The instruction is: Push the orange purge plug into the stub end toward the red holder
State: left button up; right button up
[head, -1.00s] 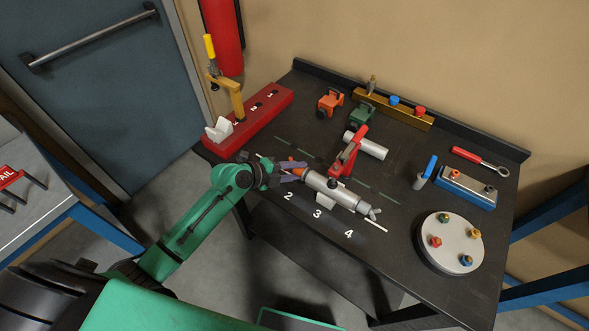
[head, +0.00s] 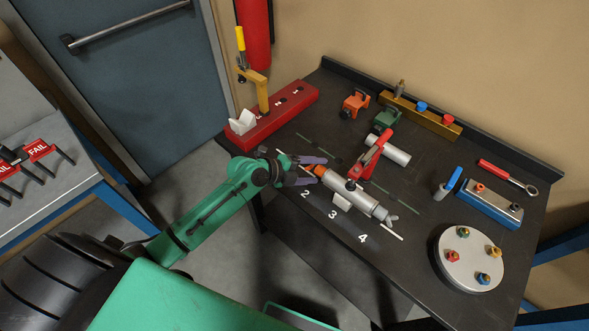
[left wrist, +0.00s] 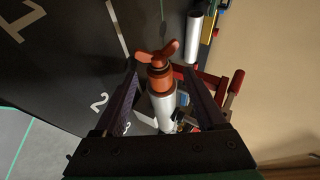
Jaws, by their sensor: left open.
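The orange purge plug (head: 318,170) sits at the upper-left end of the silver stub (head: 368,204), the end on the red holder's side. In the left wrist view the plug (left wrist: 160,76) shows its winged handle and collar in line with the silver cylinder (left wrist: 163,112); how deep it sits is not visible. My left gripper (head: 323,170) is open, its dark fingers on either side of the plug, with gaps between; the left wrist view shows the fingers too (left wrist: 158,70). The red holder (head: 262,128), with a white V-block, stands at the table's upper left. My right gripper is not in view.
A red clamp (head: 372,155) stands over the stub, with a loose silver cylinder (head: 388,150) behind it. Orange (head: 355,103) and green (head: 385,119) blocks stand at the back. A round plate (head: 468,262) with colored fittings sits front right. The front edge of the black table is close to the stub.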

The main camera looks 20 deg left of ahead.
pick_arm(q)
jog(key=b+v, duration=0.3)
jog(key=v, duration=0.9)
jog(key=s+a+f+n+g+y, duration=0.25)
jog(key=s+f+n+y, duration=0.35)
jog(key=n, duration=0.6)
jog(key=s+a+f+n+g+y, duration=0.1)
jog(key=s+f+n+g+y, duration=0.2)
jog(key=s+f+n, duration=0.55)
notch_tip(320, 180, down, 17)
jog(key=n, duration=0.2)
jog(key=s+a+f+g, duration=0.2)
jog(key=s+a+f, duration=0.1)
jog(key=s+f, duration=1.2)
jog(key=s, duration=0.3)
